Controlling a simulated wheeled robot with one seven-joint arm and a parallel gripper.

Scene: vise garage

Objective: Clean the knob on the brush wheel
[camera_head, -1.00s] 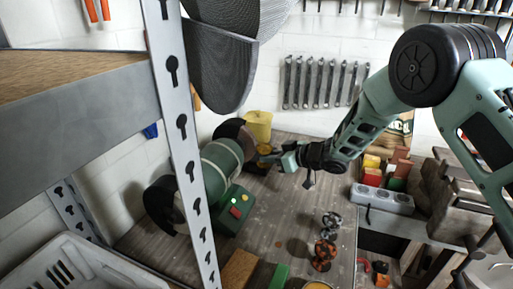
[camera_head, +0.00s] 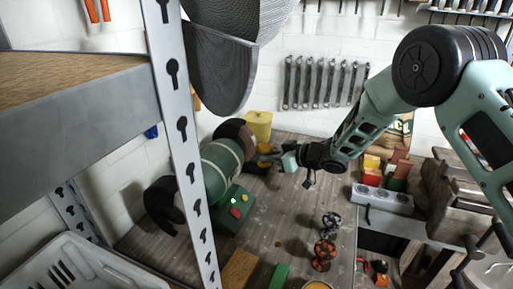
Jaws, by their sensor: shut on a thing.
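The green bench grinder (camera_head: 222,168) stands on the workbench at the left, partly hidden by a shelf upright. Its far end carries a dark round wheel guard (camera_head: 232,130), which I take to be the brush wheel side. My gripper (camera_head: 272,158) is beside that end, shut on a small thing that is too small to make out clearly. A yellowish-orange round piece (camera_head: 264,148) shows right by the fingertips. I cannot tell whether it is the knob or whether it touches the wheel.
Black and orange knobs (camera_head: 324,250) stand on the bench's right part. The grey shelf upright (camera_head: 186,150) blocks the left.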

